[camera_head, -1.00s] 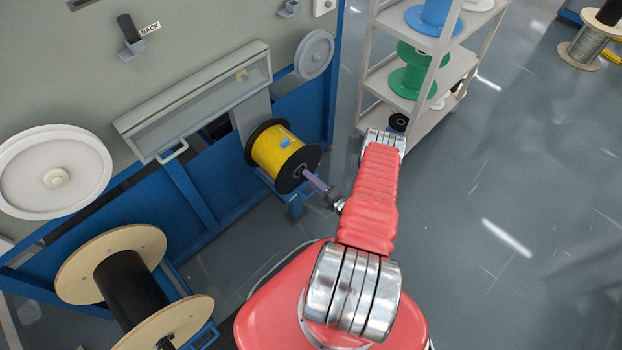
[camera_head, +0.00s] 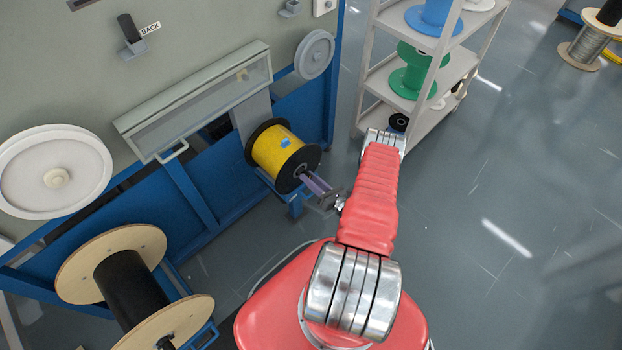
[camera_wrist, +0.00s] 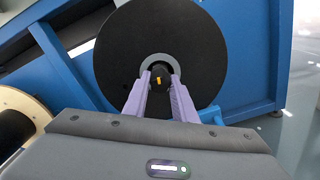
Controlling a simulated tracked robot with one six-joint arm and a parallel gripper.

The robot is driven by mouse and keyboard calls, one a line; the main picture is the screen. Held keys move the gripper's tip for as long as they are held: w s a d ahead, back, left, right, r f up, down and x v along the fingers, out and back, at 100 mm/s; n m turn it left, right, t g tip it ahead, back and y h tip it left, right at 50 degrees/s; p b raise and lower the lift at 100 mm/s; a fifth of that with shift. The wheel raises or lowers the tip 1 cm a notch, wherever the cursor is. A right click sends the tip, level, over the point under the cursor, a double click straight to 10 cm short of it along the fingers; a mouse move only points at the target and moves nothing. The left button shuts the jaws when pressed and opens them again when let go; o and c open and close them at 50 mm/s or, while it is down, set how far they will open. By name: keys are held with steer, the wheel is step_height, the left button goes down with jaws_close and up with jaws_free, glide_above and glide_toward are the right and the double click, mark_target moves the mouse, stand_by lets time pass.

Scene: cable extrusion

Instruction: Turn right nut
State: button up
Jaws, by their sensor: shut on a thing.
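The yellow spool (camera_head: 283,152) with black flanges is mounted low on the blue machine frame. Its black flange fills the upper middle of the wrist view (camera_wrist: 115,65). The right nut (camera_wrist: 160,70) is a dark piece with a small yellow mark at the flange's centre, inside a grey ring. My gripper (camera_wrist: 159,78) has its two purple fingers on either side of the nut, shut on it. In the head view my gripper (camera_head: 306,180) reaches the spool's near flange from the right, and the nut is hidden there.
A wooden-flanged black spool (camera_head: 128,285) stands at lower left. A white wheel (camera_head: 52,170) is on the machine's left. A shelf rack (camera_head: 425,120) with green and blue spools stands behind my arm.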

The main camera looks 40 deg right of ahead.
steer(key=shift+a+f+n, duration=0.2)
steer(key=shift+n, duration=1)
steer(key=o, duration=1)
steer(key=shift+d+r, duration=0.15)
steer(key=shift+o, duration=0.2)
steer(key=shift+s, duration=0.1)
